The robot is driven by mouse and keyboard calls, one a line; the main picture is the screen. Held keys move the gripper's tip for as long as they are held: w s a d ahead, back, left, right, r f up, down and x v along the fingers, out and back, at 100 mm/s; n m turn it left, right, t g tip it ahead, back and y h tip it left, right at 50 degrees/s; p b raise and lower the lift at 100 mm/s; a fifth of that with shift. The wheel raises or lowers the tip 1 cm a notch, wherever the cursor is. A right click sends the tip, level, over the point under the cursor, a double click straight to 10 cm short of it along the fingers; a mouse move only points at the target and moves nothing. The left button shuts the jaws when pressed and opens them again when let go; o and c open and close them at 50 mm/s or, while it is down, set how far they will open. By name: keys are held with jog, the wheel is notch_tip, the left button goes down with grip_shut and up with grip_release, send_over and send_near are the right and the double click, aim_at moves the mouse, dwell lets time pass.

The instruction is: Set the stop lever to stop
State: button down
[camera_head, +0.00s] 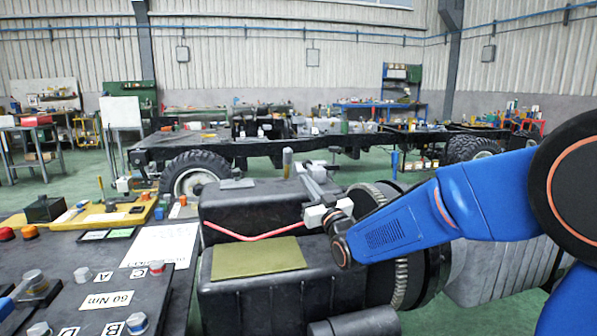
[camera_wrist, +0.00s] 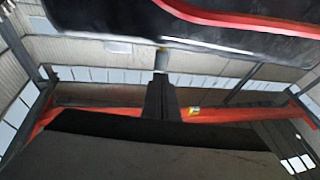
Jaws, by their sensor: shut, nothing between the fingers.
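I take the upright handle with a tan grip (camera_head: 287,160) to be the stop lever, though no label shows. It stands behind the black housing in the head view. My gripper (camera_head: 303,170) is shut and empty, just right of this handle and above the housing. I cannot tell whether they touch. In the wrist view, my dark closed fingers (camera_wrist: 160,100) show in the middle. A short grey cylinder (camera_wrist: 161,60) stands just past their tips; it may be the handle. The stop mark is not seen.
The black housing (camera_head: 245,209) carries a red curved rod (camera_head: 255,236) and an olive pad (camera_head: 257,258) below my gripper. A dark bench (camera_head: 60,262) with buttons, knobs and labels fills the left. A truck chassis with wheels (camera_head: 197,175) stands behind. Green floor lies beyond.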

aim_at(290, 159)
jog(key=x, duration=0.9)
jog(key=shift+w+a, duration=0.2)
jog(key=shift+w, duration=0.1)
